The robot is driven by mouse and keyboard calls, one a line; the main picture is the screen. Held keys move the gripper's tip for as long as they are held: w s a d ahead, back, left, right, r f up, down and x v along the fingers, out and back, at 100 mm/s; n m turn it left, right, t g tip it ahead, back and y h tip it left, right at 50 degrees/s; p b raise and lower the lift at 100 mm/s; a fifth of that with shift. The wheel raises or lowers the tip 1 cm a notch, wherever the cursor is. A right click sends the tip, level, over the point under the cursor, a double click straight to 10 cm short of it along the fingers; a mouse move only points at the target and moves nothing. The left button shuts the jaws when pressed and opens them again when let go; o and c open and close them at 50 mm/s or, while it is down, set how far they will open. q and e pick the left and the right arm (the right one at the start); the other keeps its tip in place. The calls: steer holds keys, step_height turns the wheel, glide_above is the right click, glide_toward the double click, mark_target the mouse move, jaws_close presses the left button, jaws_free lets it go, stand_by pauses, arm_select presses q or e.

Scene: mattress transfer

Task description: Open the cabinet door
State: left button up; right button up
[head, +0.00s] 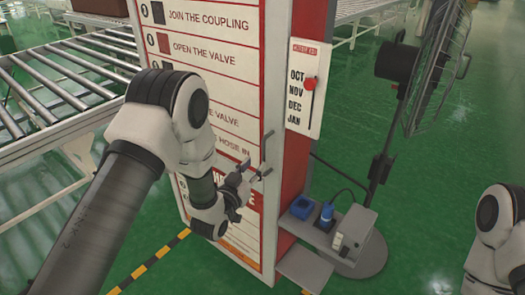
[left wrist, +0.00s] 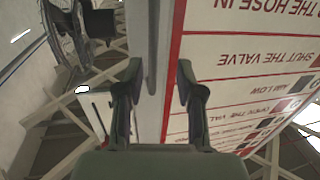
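The cabinet (head: 294,143) is a tall cabinet with red sides, standing in the middle of the head view. Its white door (head: 215,75) carries printed instructions and also shows in the left wrist view (left wrist: 245,70). A grey vertical door handle (head: 266,155) sits near the door's right edge and shows in the left wrist view (left wrist: 152,40). The door looks shut. My left gripper (head: 254,170) is open in front of the handle, at its lower part. In the left wrist view, the handle appears between the two spread fingers (left wrist: 159,75); contact cannot be told. My right gripper is out of view.
A roller conveyor (head: 60,75) stands at the left. At the right are a pedestal fan (head: 440,65) and a low shelf with a blue plug (head: 327,213) and a grey box (head: 352,228). Green floor (head: 430,170) is clear right of the fan's base.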

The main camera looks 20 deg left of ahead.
mark_target(263, 157)
arm_select(q)
steer(key=w, duration=0.1)
steer(key=w+d+r+p, duration=0.1)
steer(key=w+d, duration=0.1)
steer(key=w, duration=0.1)
steer(key=shift+r+p, duration=0.25)
steer(key=shift+p, duration=0.05)
steer(key=shift+w+d+r, duration=0.1)
steer(key=shift+d, duration=0.05)
steer(key=shift+w, duration=0.1)
steer(key=shift+w+a+f, duration=0.45)
steer(key=shift+a+f, duration=0.05)
steer(key=shift+a, duration=0.05)
steer(key=c, duration=0.5)
steer(key=shift+s+d+r, duration=0.1)
steer(key=shift+d+r, duration=0.05)
steer(key=shift+d, duration=0.1)
jaws_close()
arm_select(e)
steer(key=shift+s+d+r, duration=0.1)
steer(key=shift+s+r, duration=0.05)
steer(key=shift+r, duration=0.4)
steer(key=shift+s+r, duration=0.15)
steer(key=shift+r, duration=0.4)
arm_select(q)
steer(key=shift+a, duration=0.1)
